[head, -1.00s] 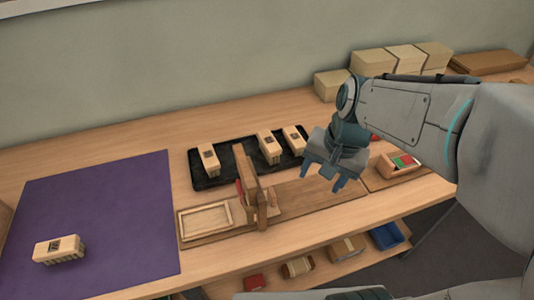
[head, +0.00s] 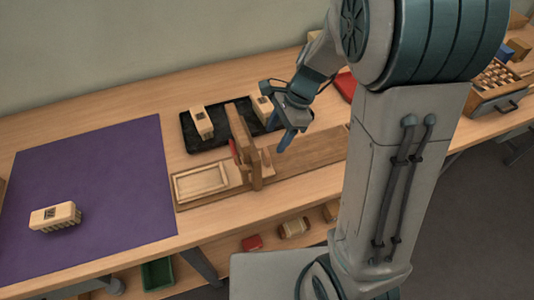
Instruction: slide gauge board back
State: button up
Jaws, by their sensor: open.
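A wooden upright board (head: 243,146), which I take to be the gauge board, stands across a long wooden base (head: 315,150) on the bench. A small red part (head: 233,149) shows at its left face, and a short wooden peg or handle (head: 266,158) at its right. A shallow framed wooden tray (head: 201,182) lies on the base to its left. My gripper (head: 274,116) is open and empty, above and to the right of the upright board, apart from it as far as I can tell. My arm hides the base's right end.
A black tray (head: 190,146) behind the base holds pale bristled brush blocks (head: 201,121). Another brush block (head: 55,217) sits on the purple mat (head: 100,180) at left. A red object (head: 346,84) and a drawer box (head: 497,90) are farther right. Most of the mat is clear.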

aim_at(267, 154)
jog(key=x, duration=0.8)
jog(key=shift+f+b, duration=0.15)
jog(key=shift+b, duration=0.25)
jog(key=c, duration=1)
jog(key=shift+d, duration=0.15)
grip_shut()
jog(key=w+d, duration=0.2)
jog(key=d, duration=0.6)
jog(key=w+d, duration=0.3)
jog(key=d, duration=0.6)
jog(key=w+d, duration=0.2)
jog(key=d, duration=0.6)
jog(key=shift+w+d+p, duration=0.2)
jog(key=shift+d+p, duration=0.1)
jog(key=o, duration=1)
grip_release()
